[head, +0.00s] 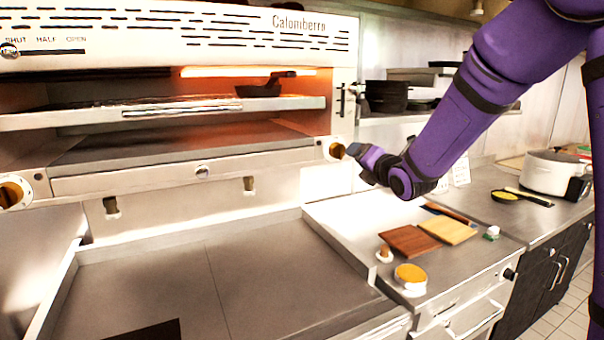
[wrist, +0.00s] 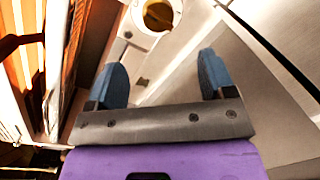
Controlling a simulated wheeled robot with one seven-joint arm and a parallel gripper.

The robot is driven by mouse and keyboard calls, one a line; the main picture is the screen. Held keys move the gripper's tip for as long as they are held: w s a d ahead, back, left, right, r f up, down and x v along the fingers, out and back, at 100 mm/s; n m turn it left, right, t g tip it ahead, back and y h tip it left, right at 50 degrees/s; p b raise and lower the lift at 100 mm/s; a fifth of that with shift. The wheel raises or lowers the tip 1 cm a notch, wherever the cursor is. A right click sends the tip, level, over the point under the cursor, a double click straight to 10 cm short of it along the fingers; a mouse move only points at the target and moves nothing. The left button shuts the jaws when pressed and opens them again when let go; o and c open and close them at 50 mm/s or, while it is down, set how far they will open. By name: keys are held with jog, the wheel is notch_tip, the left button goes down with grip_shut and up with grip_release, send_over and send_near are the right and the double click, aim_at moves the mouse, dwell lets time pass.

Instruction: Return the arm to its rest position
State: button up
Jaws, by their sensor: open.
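My purple arm reaches in from the upper right in the head view. My gripper (head: 361,152) is at its end, close to the brass knob (head: 337,150) at the right of the oven's lower front. In the wrist view my gripper (wrist: 160,82) has its two blue fingers spread wide with nothing between them. The brass knob (wrist: 158,14) shows just beyond the fingertips, apart from them. Whether the fingers touch anything is not visible in the head view, where they overlap each other.
The oven (head: 200,170) fills the left, with a dark pan (head: 265,88) on its upper rack. Below is a steel griddle (head: 270,265). The right counter holds wooden boards (head: 448,230), an orange-topped container (head: 411,275), a small yellow pan (head: 505,196) and a white pot (head: 552,172).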

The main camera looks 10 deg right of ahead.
jog(key=s+d+r+m+g+h, duration=0.1)
jog(key=s+m+g, duration=0.4)
jog(key=s+m, duration=0.9)
jog(key=s+d+m+g+h, duration=0.2)
jog(key=s+d+m+g, duration=0.2)
jog(key=s+m, duration=1.1)
jog(key=s+g, duration=0.2)
jog(key=s, duration=0.9)
jog(key=shift+s+r+g+h, duration=0.25)
jog(key=shift+r+g+h, duration=0.05)
jog(key=shift+r+h, duration=0.1)
jog(key=shift+c, duration=0.3)
